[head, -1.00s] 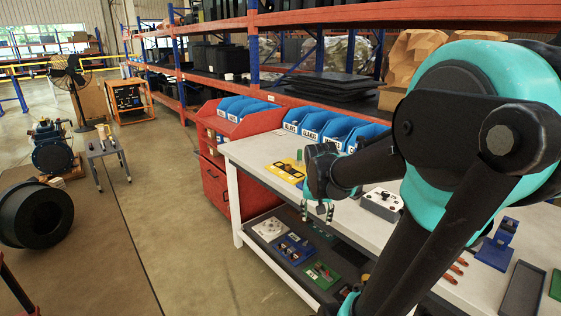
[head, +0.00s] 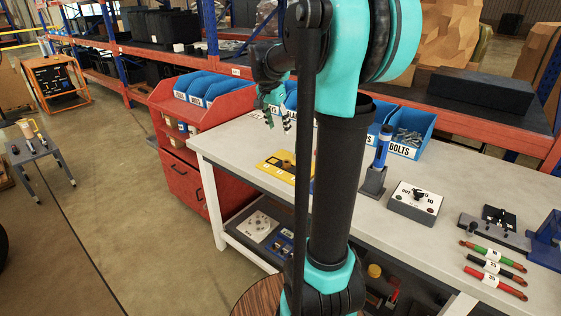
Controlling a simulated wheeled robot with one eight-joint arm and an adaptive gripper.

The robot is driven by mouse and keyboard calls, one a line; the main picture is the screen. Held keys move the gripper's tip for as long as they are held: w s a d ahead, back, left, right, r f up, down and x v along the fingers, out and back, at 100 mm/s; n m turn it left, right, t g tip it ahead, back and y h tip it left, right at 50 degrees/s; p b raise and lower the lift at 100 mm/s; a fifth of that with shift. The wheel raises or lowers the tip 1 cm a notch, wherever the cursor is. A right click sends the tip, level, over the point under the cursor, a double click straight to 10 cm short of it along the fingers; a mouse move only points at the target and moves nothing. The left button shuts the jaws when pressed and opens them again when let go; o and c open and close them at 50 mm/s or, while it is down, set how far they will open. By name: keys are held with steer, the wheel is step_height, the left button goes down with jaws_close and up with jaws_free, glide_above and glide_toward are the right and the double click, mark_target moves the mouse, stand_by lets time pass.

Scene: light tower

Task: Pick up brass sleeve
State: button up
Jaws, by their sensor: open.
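My gripper (head: 278,120) is open and empty, seen small beyond my upper arm, with its fingers pointing down above the back left part of the workbench (head: 236,141). I cannot pick out a brass sleeve with certainty. A yellow plate (head: 272,167) on the bench, below the gripper, carries small dark and brownish parts; my arm hides its right side. A small grey stool (head: 38,151) at the far left holds a tan upright piece (head: 25,129) and a yellowish one, too small to make out.
Blue bins (head: 407,132) line the bench's back; one holds bolts. A red cabinet (head: 184,186) adjoins the left end.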

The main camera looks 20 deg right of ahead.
mark_target(287, 164)
steer(key=x, duration=1.7)
steer(key=shift+s, duration=0.2)
steer(key=shift+c, duration=0.2)
jaws_close()
